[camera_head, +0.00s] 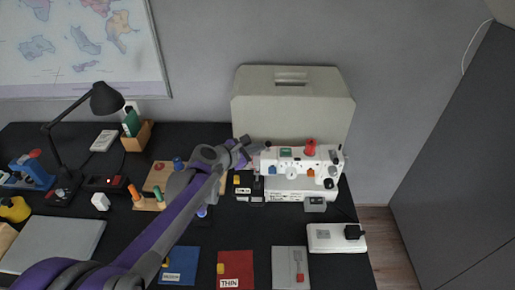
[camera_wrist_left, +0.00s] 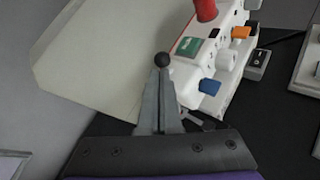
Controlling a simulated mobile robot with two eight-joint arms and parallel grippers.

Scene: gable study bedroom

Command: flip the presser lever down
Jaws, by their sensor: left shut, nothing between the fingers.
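The white sewing machine (camera_head: 325,161) stands at the right of the desk, and its body also shows in the left wrist view (camera_wrist_left: 190,72). My left gripper (camera_head: 254,150) is at the machine's left end. In the left wrist view its fingers (camera_wrist_left: 160,75) are closed together and empty. A round black knob (camera_wrist_left: 163,59) shows right at the fingertips; it may be the presser lever's end, but I cannot tell whether the fingers touch it. The rest of the lever is hidden. My right gripper is not in view.
A tall beige case (camera_head: 292,108) stands behind the machine. A red spool (camera_head: 310,147) stands on the machine's top. A grey pedal-like block (camera_head: 315,204) and a white box (camera_head: 336,238) lie in front at the right. Red and blue cards lie at the desk's front.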

